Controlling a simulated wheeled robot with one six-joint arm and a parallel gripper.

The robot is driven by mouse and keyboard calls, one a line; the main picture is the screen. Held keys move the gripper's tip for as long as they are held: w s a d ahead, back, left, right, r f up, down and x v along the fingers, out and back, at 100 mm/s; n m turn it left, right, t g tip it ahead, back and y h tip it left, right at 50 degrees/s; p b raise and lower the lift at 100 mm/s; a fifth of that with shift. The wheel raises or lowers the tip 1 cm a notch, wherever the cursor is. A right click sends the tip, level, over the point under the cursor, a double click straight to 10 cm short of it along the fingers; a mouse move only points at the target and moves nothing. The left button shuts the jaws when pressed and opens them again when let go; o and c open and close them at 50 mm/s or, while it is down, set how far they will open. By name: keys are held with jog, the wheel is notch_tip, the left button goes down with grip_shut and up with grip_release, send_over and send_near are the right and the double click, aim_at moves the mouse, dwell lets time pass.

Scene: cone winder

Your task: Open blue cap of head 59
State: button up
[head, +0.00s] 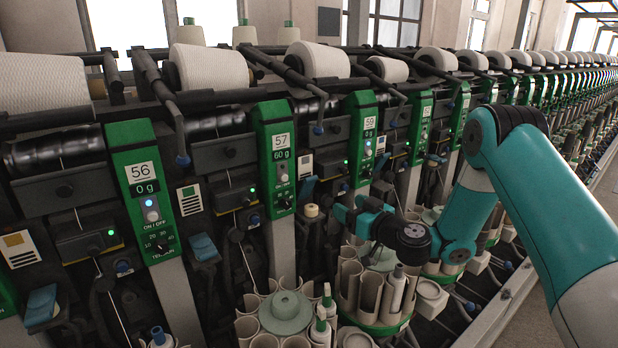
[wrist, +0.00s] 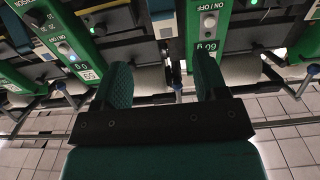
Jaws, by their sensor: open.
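The green panel marked 59 (head: 364,140) stands mid-row in the head view and shows upside down at the left of the wrist view (wrist: 72,42). A blue cap (head: 307,188) sits low between panels 57 and 59; in the wrist view the blue cap (wrist: 163,22) lies at the top, beyond the gap between my fingers. Another blue piece (head: 382,161) is right of panel 59. I cannot tell whether the caps are open. My gripper (head: 348,208) is open and empty, just in front of and right of the cap between the panels; its fingers (wrist: 162,72) appear apart from it.
Panel 57 (head: 277,160) and panel 56 (head: 146,190) stand to the left. A ring of bobbin tubes (head: 372,293) lies below my gripper, with another round holder (head: 285,312) at its left. White yarn cones (head: 318,62) line the top. Tiled floor (wrist: 295,150) shows clear.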

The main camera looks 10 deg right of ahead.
aim_at(310, 183)
jog(key=p+x, duration=0.8)
jog(key=x, duration=0.9)
jog(key=shift+a, duration=0.1)
